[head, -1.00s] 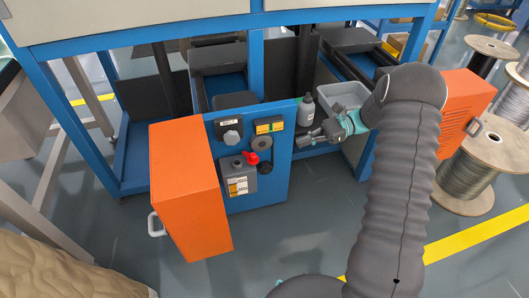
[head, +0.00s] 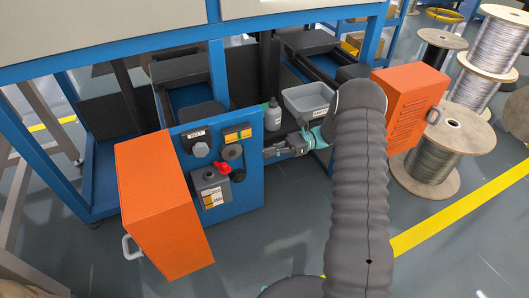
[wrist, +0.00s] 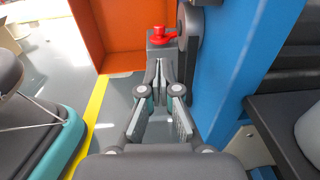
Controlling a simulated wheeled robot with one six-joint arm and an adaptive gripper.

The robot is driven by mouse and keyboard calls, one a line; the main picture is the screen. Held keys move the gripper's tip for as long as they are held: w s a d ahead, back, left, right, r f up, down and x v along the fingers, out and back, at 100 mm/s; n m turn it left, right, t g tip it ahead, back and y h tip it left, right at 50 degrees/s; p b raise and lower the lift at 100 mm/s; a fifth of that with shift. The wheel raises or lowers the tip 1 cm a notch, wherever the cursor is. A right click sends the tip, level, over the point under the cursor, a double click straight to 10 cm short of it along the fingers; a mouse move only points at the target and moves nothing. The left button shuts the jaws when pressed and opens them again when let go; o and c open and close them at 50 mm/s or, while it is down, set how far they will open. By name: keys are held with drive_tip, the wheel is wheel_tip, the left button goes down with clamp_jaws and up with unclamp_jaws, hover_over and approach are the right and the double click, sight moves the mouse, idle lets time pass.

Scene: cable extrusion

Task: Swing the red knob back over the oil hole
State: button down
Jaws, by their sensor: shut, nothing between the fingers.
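The red knob (head: 222,168) sits on top of the grey oil box (head: 212,190), which is fixed to the blue panel. In the wrist view the red knob (wrist: 160,36) is ahead of the fingers, with its lever pointing right, on the grey box (wrist: 158,48). The oil hole cannot be made out. My gripper (head: 266,153) is at the panel's right edge, right of the knob and apart from it. In the wrist view my gripper (wrist: 160,66) has its fingertips together, with nothing between them.
A dark round fitting (wrist: 188,22) stands close to the right of the knob. An orange door (head: 160,205) is left of the box. The blue panel (head: 245,192) has dials and buttons. A grey bottle (head: 272,115) and a grey tray (head: 308,101) stand behind my gripper.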

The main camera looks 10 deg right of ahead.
approach(221, 165)
drive_tip(key=x, duration=0.5)
drive_tip(key=shift+w+a+f+p, duration=0.1)
drive_tip(key=shift+f+p, duration=0.15)
drive_tip(key=shift+p, duration=0.15)
